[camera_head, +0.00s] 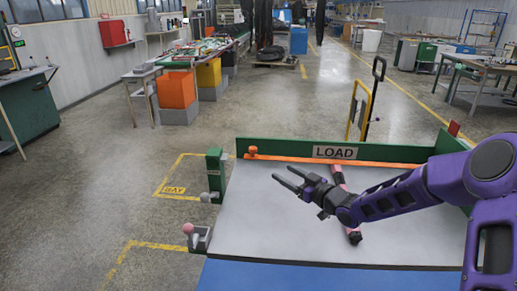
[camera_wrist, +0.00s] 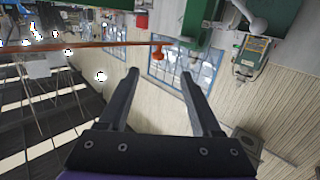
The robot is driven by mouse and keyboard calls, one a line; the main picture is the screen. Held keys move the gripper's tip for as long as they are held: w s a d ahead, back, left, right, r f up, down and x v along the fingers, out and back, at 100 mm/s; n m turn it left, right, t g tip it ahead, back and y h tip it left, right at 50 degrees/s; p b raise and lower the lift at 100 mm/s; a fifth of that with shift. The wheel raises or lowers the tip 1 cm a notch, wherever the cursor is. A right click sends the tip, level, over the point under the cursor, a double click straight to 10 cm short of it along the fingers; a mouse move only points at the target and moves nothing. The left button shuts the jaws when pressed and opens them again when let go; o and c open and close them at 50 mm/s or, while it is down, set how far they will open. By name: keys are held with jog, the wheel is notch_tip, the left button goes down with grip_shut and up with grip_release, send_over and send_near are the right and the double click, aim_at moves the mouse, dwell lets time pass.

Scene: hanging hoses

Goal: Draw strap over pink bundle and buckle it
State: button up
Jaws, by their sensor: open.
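The orange strap (camera_head: 300,159) runs along the green back wall of the grey load bed (camera_head: 270,225), with an orange knob (camera_head: 252,151) at its left end. In the wrist view the strap (camera_wrist: 80,47) crosses the upper left and its knob (camera_wrist: 158,51) shows beyond the fingertips. The pink bundle (camera_head: 337,175) lies on the bed, its middle hidden by my gripper. A green post (camera_head: 214,168) with a grey ball (camera_head: 209,197) stands at the bed's left edge; I cannot tell whether this is the buckle. My gripper (camera_head: 284,176) is open and empty above the bed, apart from the strap.
A grey bracket with a pink ball (camera_head: 188,229) sits at the bed's front left corner. The green wall (camera_head: 400,153) with the LOAD sign (camera_head: 335,152) bounds the back. A yellow cart handle (camera_head: 358,110) stands behind it. The bed's left part is clear.

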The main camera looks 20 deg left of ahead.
aim_at(255, 149)
jog(key=shift+y, duration=0.3)
jog(key=x, duration=0.5)
jog(key=r+x, duration=0.1)
jog(key=x, duration=0.5)
jog(key=r+x, duration=0.1)
jog(key=x, duration=0.4)
jog(key=shift+w+a, duration=0.15)
jog(key=shift+w, duration=0.35)
grip_shut()
dwell(0.4)
